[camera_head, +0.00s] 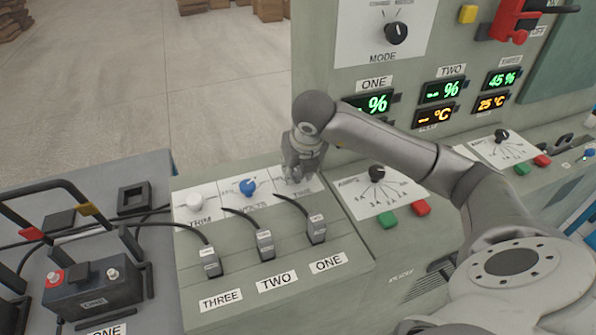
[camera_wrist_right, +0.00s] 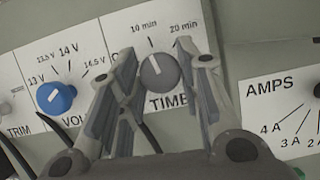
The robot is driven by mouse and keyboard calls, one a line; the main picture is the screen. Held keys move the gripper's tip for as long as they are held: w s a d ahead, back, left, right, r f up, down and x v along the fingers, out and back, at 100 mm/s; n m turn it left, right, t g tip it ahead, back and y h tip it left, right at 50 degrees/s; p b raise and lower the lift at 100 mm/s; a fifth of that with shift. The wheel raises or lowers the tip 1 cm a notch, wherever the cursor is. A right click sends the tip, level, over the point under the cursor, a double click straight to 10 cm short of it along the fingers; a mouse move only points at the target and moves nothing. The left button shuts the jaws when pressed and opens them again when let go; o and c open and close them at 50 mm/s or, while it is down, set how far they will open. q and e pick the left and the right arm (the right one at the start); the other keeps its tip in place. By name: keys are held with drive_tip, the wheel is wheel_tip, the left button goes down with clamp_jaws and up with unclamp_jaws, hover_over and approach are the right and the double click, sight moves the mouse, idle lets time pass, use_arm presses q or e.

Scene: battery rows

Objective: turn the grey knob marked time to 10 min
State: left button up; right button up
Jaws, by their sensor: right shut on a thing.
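The grey time knob (camera_wrist_right: 159,73) sits on a white dial plate marked 10 min, 20 min and TIME in the right wrist view. Its light pointer line leans up and slightly left, toward the 10 min mark (camera_wrist_right: 144,32). My right gripper (camera_wrist_right: 160,80) has one finger on each side of the knob and is shut on it. In the head view my right gripper (camera_head: 302,172) reaches down over the TIME plate and hides the knob. Part of the dial's left side is hidden behind a finger. My left gripper is not in view.
Left of the time knob are a blue volts knob (camera_head: 248,187) and a white trim knob (camera_head: 194,202). Cabled plugs (camera_head: 316,228) stand in front of the plates. The amps knob (camera_head: 377,173) and green and red buttons lie to the right. The upright panel rises behind.

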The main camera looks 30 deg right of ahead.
drive_tip(key=shift+m, duration=0.3)
drive_tip(key=o, duration=1)
drive_tip(key=shift+r, duration=0.1)
drive_tip(key=v, duration=1.1)
drive_tip(key=shift+s+r, duration=0.2)
drive_tip(key=shift+r, duration=0.15)
drive_tip(key=shift+a, duration=0.15)
